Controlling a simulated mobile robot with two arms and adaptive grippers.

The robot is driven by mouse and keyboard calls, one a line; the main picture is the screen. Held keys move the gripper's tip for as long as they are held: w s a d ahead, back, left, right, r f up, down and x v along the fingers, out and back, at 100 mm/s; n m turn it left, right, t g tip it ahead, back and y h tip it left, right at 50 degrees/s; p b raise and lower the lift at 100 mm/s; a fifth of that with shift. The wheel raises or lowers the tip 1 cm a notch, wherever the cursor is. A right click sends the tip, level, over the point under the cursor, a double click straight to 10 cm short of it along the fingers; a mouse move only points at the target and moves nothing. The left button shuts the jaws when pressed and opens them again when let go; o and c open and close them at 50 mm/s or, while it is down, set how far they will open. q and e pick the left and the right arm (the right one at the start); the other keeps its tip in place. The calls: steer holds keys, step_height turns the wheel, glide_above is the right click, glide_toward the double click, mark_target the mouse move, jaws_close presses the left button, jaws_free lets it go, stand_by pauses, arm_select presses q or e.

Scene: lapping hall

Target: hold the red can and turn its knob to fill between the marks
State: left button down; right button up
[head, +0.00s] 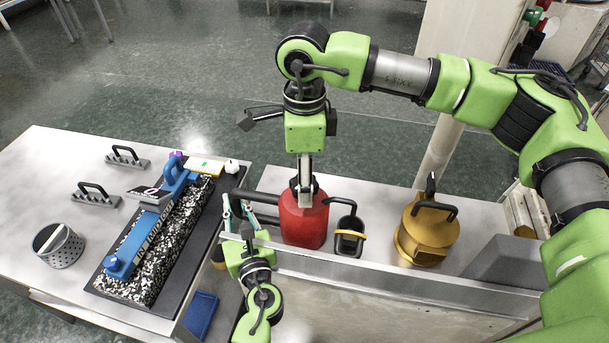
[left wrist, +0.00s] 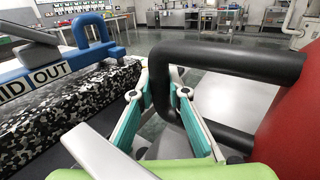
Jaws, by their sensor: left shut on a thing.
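The red can (head: 302,226) stands upright on the grey bench, its black side handle (head: 243,196) reaching left. In the left wrist view the handle (left wrist: 243,62) is a thick black loop joined to the red can (left wrist: 292,135) at the right edge. My left gripper (head: 237,208) is shut on the handle; its teal-padded fingers (left wrist: 168,105) lie on either side of the bar. My right gripper (head: 306,193) points straight down at the can's top. It hides most of the knob there, and its jaw opening is unclear. No fill marks are readable.
A small black container with a yellow band (head: 350,236) stands close right of the can. A brass can (head: 428,236) is farther right. Left are a speckled block (head: 142,283) with a blue handled bar (head: 150,232), and a perforated metal cup (head: 64,251).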

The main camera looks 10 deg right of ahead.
steer(key=c, duration=1.1)
steer(key=shift+m, duration=2.9)
steer(key=o, duration=1.1)
